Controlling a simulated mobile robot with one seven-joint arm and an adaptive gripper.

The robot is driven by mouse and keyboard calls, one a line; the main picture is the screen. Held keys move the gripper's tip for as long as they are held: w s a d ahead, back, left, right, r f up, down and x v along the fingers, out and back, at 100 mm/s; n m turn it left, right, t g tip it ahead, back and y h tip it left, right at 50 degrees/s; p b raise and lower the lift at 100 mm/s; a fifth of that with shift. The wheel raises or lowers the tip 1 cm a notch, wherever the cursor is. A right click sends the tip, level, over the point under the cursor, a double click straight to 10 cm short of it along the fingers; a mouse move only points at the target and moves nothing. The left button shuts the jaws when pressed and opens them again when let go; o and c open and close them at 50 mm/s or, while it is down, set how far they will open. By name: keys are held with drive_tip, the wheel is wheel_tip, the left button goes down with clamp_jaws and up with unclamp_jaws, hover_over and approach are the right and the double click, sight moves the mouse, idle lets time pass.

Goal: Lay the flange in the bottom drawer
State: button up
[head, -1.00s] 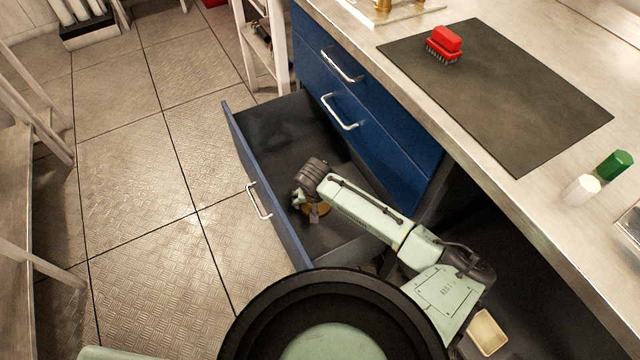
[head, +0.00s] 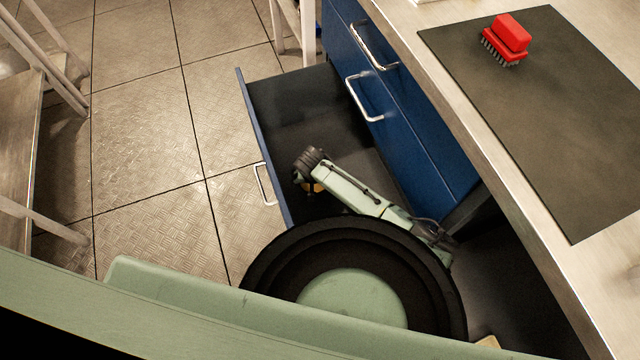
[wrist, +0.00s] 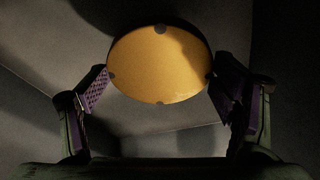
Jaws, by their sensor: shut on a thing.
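The flange (wrist: 160,65) is a round, orange-yellow disc with small dark spots near its rim. In the wrist view it sits between the two fingers of my gripper (wrist: 165,92), which is shut on it. In the head view only a small yellow bit of the flange (head: 313,188) shows under my wrist. The bottom drawer (head: 290,110) is pulled out, with a dark interior and a blue front. My gripper is inside the drawer's outline, mostly hidden beneath my arm. I cannot tell whether the flange touches the drawer floor.
Two shut blue drawers (head: 400,110) stand right of the open one. The worktop above holds a dark mat (head: 560,110) with a red brush (head: 508,38). A table (head: 22,150) stands at the left. The tiled floor (head: 150,130) between is clear.

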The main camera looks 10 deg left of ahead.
drive_tip(key=shift+w+f, duration=0.1)
drive_tip(key=shift+f, duration=2.9)
drive_tip(key=shift+f+b, duration=0.2)
drive_tip(key=shift+b, duration=0.1)
drive_tip(key=o, duration=1.9)
drive_tip(key=shift+o, duration=0.2)
drive_tip(key=shift+r, duration=0.1)
drive_tip(key=p+v, duration=0.1)
drive_tip(key=v, duration=1.1)
